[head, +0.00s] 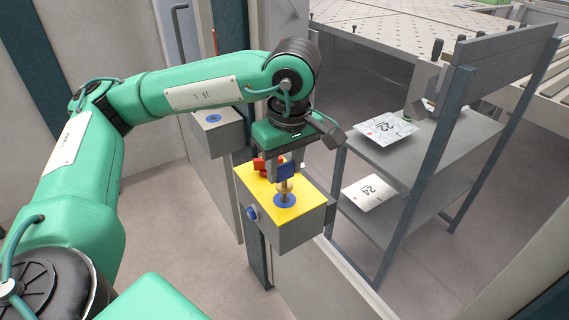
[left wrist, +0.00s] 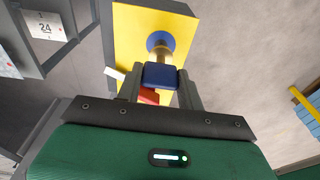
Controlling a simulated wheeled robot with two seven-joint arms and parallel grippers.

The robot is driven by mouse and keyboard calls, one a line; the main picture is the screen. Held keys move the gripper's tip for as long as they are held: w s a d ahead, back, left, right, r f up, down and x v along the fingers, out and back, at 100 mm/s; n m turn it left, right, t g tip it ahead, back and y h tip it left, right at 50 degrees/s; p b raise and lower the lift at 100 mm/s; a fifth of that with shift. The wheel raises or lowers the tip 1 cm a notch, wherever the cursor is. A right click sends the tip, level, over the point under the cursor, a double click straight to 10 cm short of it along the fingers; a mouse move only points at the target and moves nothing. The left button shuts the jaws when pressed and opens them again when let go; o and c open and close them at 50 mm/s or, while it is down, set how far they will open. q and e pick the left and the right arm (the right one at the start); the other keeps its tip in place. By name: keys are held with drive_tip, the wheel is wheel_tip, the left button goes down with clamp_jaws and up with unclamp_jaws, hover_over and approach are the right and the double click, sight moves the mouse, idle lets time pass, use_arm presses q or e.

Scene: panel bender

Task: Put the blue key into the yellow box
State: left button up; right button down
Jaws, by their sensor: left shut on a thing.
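The yellow box (head: 309,196) has a bright yellow top on a grey body, with a round blue disc (head: 284,200) on the top. My left gripper (head: 286,168) points down over it and is shut on the blue key (head: 286,171). In the left wrist view the blue key's head (left wrist: 160,76) sits between the fingertips (left wrist: 160,88). A brass-coloured part (head: 284,187) stands between the key's head and the disc, in line with both. I cannot tell whether the key's tip is inside the lock. My right gripper is not in view.
A red object (head: 260,165) sits on the yellow top, close beside my left gripper. A grey box with a blue disc (head: 213,118) stands behind. A grey shelf rack (head: 420,165) with numbered sheets is at right. A blue button (head: 252,212) is on the yellow box's side.

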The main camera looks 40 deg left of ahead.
sight(282, 189)
use_arm(q)
drive_tip(key=shift+s+a+f+b, duration=0.15)
drive_tip(key=shift+a+f+b, duration=0.3)
drive_tip(key=shift+f, duration=0.2)
drive_tip(key=o, duration=0.8)
drive_tip(key=shift+s+a, duration=0.1)
drive_tip(key=shift+c, duration=0.2)
drive_tip(key=o, duration=0.3)
drive_tip(key=shift+f, duration=0.15)
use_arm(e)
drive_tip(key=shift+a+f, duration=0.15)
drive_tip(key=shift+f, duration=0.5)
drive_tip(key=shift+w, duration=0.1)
use_arm(q)
drive_tip(key=shift+d, duration=0.55)
wheel_tip(282, 189, up, 15)
drive_tip(key=p, duration=0.1)
drive_tip(key=shift+s+f, duration=0.15)
drive_tip(key=shift+s, duration=0.2)
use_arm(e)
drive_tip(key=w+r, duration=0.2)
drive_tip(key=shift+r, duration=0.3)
